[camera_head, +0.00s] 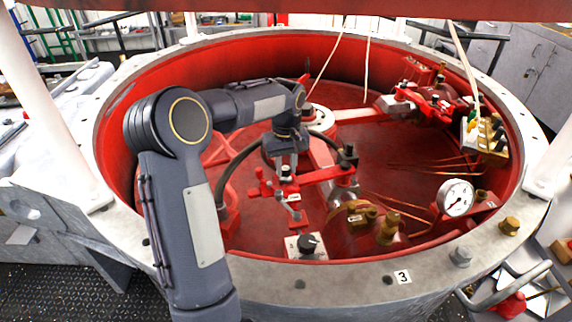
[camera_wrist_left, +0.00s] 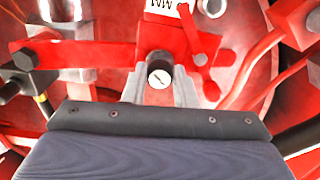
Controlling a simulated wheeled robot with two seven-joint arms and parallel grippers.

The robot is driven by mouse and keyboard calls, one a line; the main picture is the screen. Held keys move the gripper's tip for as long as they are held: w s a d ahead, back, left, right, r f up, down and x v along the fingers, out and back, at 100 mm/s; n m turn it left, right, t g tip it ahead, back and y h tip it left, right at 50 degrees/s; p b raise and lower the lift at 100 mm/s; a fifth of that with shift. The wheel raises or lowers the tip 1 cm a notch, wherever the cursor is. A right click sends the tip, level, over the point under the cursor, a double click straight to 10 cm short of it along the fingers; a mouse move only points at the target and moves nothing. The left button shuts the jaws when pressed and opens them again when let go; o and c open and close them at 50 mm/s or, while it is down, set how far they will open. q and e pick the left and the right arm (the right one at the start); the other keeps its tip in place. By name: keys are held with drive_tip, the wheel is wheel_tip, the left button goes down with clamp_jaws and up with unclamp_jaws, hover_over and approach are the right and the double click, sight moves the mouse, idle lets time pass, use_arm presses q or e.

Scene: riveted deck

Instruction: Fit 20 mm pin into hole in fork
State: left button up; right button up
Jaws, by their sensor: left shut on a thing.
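My left gripper (camera_head: 286,163) reaches down over the red linkage in the middle of the round tub. In the left wrist view its grey fingers (camera_wrist_left: 159,92) are shut on a small round-ended part, which I take to be the pin (camera_wrist_left: 160,76); it has a pale face and a dark rim. The pin stands at the red fork (camera_head: 267,187), whose red body also shows in the left wrist view (camera_wrist_left: 105,54). The fork's hole is hidden, so I cannot tell how far the pin is in. My right gripper is not in view.
A white label (camera_wrist_left: 168,8) ending in "MM" is beside the fork. A white plate with a black knob (camera_head: 306,244) stands in front. A pressure gauge (camera_head: 455,197) and brass fittings (camera_head: 388,228) are at right. The tub's grey bolted rim (camera_head: 340,275) surrounds everything.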

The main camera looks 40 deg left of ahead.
use_arm(q)
drive_tip(key=shift+f, duration=0.25)
drive_tip(key=o, duration=1.1)
drive_tip(key=shift+r, duration=0.1)
wheel_tip(320, 180, up, 8)
drive_tip(key=shift+f+p, duration=0.1)
drive_tip(key=shift+p, duration=0.5)
drive_tip(key=shift+s+f, duration=0.1)
